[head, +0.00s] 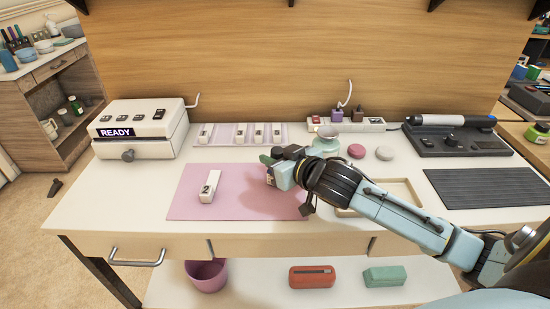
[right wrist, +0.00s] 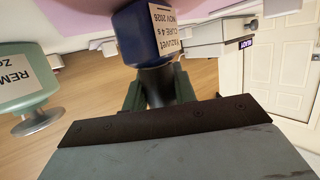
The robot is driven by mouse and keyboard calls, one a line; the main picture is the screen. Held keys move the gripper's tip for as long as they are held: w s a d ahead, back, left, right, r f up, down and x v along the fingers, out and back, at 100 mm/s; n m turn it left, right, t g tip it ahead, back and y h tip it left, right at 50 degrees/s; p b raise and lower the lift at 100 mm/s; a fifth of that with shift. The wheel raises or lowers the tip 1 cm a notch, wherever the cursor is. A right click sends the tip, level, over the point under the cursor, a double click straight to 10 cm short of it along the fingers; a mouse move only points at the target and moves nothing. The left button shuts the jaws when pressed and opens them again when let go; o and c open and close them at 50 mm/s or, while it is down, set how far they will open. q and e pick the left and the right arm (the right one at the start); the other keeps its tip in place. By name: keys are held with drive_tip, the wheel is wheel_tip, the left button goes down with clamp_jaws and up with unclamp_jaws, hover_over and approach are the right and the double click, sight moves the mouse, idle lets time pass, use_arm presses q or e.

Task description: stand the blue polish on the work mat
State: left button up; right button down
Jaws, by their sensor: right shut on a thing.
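The pink work mat (head: 240,205) lies flat on the front of the white bench. My right gripper (head: 268,165) is over its right part and is shut on the blue polish (right wrist: 138,35). In the right wrist view it is a dark blue bottle with a white printed label, its dark narrow cap between my finger tips (right wrist: 158,90). In the head view my gripper hides most of the bottle. I cannot tell whether its base touches the mat. My left gripper is not in view.
A white block marked 2 (head: 209,187) stands on the mat's left part. A green remover bottle (head: 326,146) stands behind my right arm, near a pink and a pale disc. A shallow tray (head: 407,184) is at right. The READY box (head: 140,125) is at left.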

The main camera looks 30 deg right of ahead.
drive_tip(key=c, duration=1.1)
unclamp_jaws()
drive_tip(key=shift+f, duration=0.1)
drive_tip(key=shift+s, duration=0.1)
drive_tip(key=shift+s+r, duration=0.2)
drive_tip(key=shift+s, duration=0.15)
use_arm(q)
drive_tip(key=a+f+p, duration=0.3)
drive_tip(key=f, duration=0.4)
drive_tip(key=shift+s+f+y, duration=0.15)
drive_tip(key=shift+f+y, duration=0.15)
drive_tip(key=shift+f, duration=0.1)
use_arm(e)
drive_tip(key=v, duration=1.1)
drive_tip(key=shift+d+r, duration=0.1)
